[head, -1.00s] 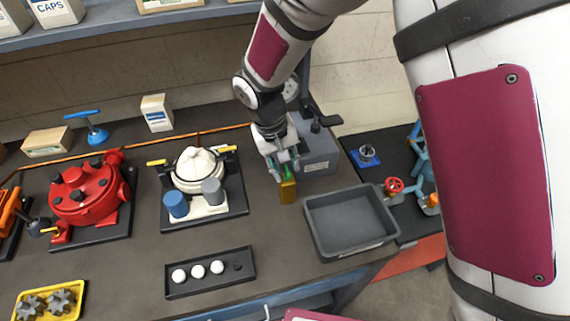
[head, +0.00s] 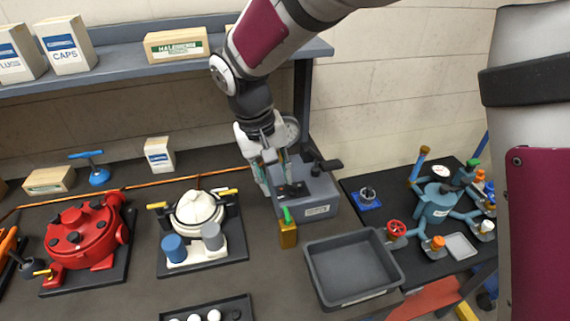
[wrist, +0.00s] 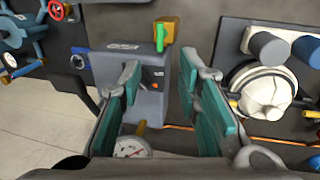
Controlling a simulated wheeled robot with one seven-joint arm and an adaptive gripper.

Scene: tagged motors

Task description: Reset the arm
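My gripper (head: 279,170) hangs above the bench near the grey box-shaped unit (head: 318,200), at the back right of the bench. In the wrist view its two teal-padded fingers (wrist: 160,95) stand apart with nothing between them, so it is open and empty. The block (wrist: 165,32) also shows beyond the fingertips in the wrist view.
A grey empty tray (head: 320,270) sits to the right of the block. A white-domed motor (head: 195,210) and a red motor (head: 85,235) stand left. A blue motor (head: 440,200) is on the right-hand table. A shelf with boxes (head: 110,70) runs behind.

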